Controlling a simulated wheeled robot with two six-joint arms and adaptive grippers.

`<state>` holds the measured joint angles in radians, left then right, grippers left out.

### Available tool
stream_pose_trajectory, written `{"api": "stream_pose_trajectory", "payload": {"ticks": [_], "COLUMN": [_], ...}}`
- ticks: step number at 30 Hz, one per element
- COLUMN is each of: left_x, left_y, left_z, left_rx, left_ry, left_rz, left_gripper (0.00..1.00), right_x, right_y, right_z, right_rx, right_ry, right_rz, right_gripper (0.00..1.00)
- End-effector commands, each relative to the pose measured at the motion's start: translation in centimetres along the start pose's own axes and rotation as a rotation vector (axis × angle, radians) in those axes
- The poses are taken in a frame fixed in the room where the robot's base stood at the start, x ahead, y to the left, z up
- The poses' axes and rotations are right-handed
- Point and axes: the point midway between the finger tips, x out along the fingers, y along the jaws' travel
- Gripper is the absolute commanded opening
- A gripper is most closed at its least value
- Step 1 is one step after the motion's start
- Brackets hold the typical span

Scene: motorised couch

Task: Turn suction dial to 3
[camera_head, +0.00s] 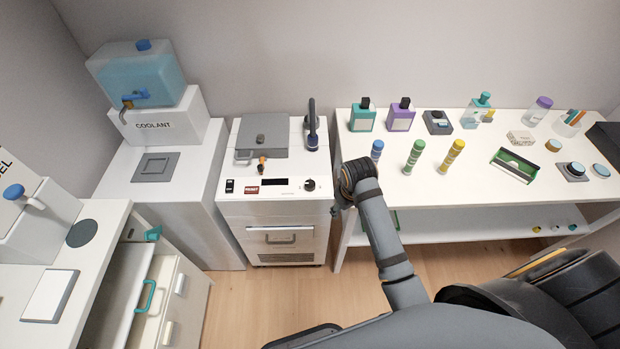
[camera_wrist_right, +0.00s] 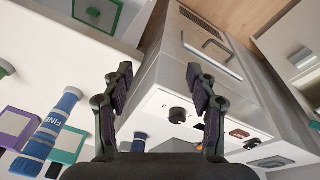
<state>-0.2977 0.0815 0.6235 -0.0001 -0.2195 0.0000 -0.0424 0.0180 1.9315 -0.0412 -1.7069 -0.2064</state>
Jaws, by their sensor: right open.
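The suction dial (camera_head: 310,185) is a small black round knob at the right end of the white front panel of the machine. It also shows in the right wrist view (camera_wrist_right: 178,115), between and beyond the fingers. Its setting and markings are too small to read. My right gripper (camera_head: 339,205) is just right of the machine's front corner, apart from the dial. In the right wrist view its two dark fingers (camera_wrist_right: 160,76) are spread, with nothing between them. My left gripper is in neither view.
The white machine (camera_head: 284,215) also carries a red label, a dark display and a black switch on its panel. A white table (camera_head: 350,140) with bottles and several coloured tubes stands close on the right. A coolant tank (camera_head: 138,75) stands left. Wooden floor lies in front.

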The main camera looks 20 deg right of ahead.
Motion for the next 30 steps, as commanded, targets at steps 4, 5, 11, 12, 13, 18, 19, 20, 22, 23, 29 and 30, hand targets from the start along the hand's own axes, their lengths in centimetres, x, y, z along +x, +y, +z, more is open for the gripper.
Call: {"api": "stream_pose_trajectory", "payload": {"ticks": [4, 5, 11, 12, 13, 18, 19, 20, 22, 23, 29, 30], "left_x": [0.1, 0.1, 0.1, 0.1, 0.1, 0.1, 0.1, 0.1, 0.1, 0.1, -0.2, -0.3], "left_y": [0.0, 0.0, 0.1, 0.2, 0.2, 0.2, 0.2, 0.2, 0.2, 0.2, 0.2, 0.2], "left_z": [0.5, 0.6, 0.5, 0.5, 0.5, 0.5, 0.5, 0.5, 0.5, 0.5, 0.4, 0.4], "left_rx": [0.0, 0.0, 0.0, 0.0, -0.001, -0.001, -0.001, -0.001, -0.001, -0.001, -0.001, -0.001], "left_ry": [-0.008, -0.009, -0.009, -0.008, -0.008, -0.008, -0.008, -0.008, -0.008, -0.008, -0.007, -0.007], "left_rz": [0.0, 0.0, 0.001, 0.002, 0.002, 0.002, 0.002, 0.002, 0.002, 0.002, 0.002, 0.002], "left_gripper": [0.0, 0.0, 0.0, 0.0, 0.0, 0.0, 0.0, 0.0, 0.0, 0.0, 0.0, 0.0], "right_x": [0.2, 0.2, -0.9, -1.4, -1.8, -3.9, -4.2, -4.3, -4.5, -4.5, -2.9, -2.1], "right_y": [-0.3, -0.4, -1.3, -1.5, -1.7, -2.7, -2.8, -2.9, -3.0, -3.0, -3.1, -3.2], "right_z": [-3.7, -4.5, -10.0, -11.2, -12.0, -15.6, -15.9, -16.1, -16.4, -16.4, -16.0, -15.8], "right_rx": [-0.047, -0.059, -0.154, -0.177, -0.194, -0.283, -0.292, -0.299, -0.306, -0.307, -0.306, -0.306], "right_ry": [-0.033, -0.039, -0.088, -0.097, -0.104, -0.143, -0.145, -0.149, -0.152, -0.153, -0.156, -0.157], "right_rz": [-0.025, -0.031, -0.072, -0.08, -0.087, -0.113, -0.115, -0.117, -0.119, -0.119, -0.12, -0.12], "right_gripper": [0.58, 0.58, 0.58, 0.58, 0.58, 0.58, 0.58, 0.58, 0.58, 0.58, 0.58, 0.58]}}
